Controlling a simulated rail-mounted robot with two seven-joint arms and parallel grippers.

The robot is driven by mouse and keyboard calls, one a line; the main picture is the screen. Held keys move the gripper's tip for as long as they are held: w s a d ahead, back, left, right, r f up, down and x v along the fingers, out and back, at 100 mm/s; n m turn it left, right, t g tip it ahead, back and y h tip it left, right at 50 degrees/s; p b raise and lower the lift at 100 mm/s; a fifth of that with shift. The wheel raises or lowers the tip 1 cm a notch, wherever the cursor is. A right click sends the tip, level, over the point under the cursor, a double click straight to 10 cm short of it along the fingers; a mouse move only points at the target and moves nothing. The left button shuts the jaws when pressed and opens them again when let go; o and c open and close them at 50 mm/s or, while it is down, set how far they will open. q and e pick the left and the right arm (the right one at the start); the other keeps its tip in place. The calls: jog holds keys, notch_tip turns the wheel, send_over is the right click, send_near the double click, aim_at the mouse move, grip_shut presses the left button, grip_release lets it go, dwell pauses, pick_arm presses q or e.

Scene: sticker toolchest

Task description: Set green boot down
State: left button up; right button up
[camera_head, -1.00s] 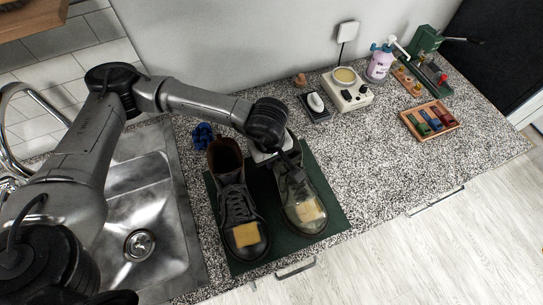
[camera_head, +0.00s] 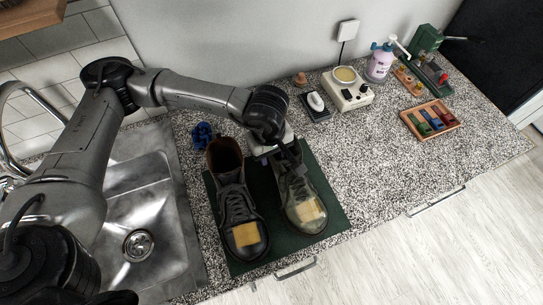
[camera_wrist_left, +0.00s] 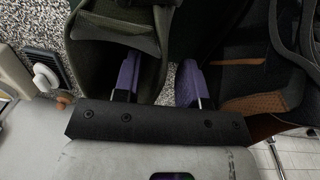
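The green boot (camera_head: 303,207) stands upright on the right part of the dark green mat (camera_head: 334,212), toe to the front, with a yellow patch on its toe. Its upper part is partly hidden by my left gripper (camera_head: 277,158), which is at its collar. In the left wrist view, the two purple fingers of the gripper (camera_wrist_left: 158,82) are apart. The green boot's collar (camera_wrist_left: 95,55) is at the left finger, and a gap shows beside the right finger. The gripper looks open. My right gripper is out of view.
A black boot (camera_head: 240,205) with a brown lining and a yellow patch stands close left on the mat. The sink (camera_head: 145,205) lies left of it. A blue object (camera_head: 202,135) is behind. A wooden tray (camera_head: 431,119) stands right. Counter between mat and tray is clear.

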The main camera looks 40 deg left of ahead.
pick_arm(q)
jog(key=r+b, duration=0.1)
jog(key=r, duration=0.7)
jog(key=shift+s+r, duration=0.1)
jog(key=shift+s, duration=0.1)
jog(key=o, duration=0.5)
jog(key=shift+a+r, duration=0.1)
jog(key=shift+r, duration=0.4)
jog(key=shift+c, duration=0.2)
